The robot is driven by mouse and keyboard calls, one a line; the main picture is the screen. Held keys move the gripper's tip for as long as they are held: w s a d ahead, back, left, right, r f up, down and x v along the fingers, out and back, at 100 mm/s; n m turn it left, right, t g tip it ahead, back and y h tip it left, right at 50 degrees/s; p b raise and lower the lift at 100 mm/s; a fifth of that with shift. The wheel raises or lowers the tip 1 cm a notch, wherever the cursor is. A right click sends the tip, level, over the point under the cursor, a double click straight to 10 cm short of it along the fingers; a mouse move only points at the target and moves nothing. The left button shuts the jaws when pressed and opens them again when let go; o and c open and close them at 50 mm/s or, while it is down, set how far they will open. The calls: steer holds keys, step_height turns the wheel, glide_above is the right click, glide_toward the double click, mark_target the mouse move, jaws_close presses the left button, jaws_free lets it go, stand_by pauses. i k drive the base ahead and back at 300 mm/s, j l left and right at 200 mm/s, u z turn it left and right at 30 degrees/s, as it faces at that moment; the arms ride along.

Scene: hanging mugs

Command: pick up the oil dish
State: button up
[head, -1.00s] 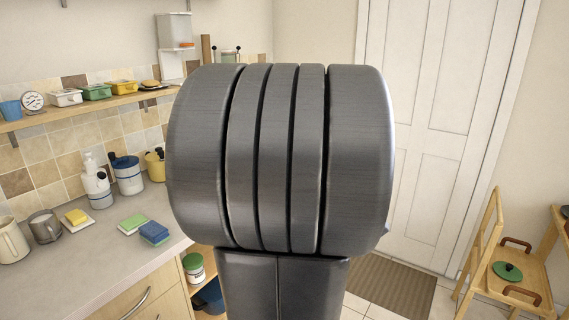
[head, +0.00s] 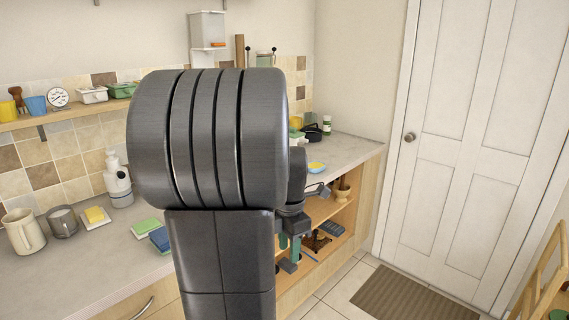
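I cannot tell for sure which thing is the oil dish. A small shallow dish, yellow inside with a blue rim (head: 316,168), lies on the right end of the counter, just right of my arm. My arm's large grey joint fills the middle of the view and hides much of the counter. The end of my arm with my gripper (head: 290,252) shows partly behind it, low in front of the open shelves and below the dish. Its fingers are small and partly hidden, so their opening is unclear. I see nothing clearly held.
The counter (head: 345,151) carries a dark pot (head: 312,132), a small bottle (head: 327,125), sponges (head: 160,240), mugs (head: 63,222) and a white dispenser (head: 118,180). Open shelves below hold a mortar (head: 341,190).

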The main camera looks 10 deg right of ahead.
mark_target(315, 166)
steer(key=i+l+u, duration=0.1)
steer(key=i+l, duration=0.25)
steer(key=i+l+u, duration=0.15)
steer(key=i+l, duration=0.2)
steer(key=i+l+u, duration=0.1)
steer(key=i+l, duration=0.25)
steer(key=l, duration=0.15)
steer(key=i+l+u, duration=0.15)
steer(key=i+l, duration=0.15)
steer(key=l, duration=0.15)
steer(key=i+l, duration=0.35)
steer(key=l, duration=0.2)
steer(key=i+l, duration=0.35)
steer(key=l, duration=0.15)
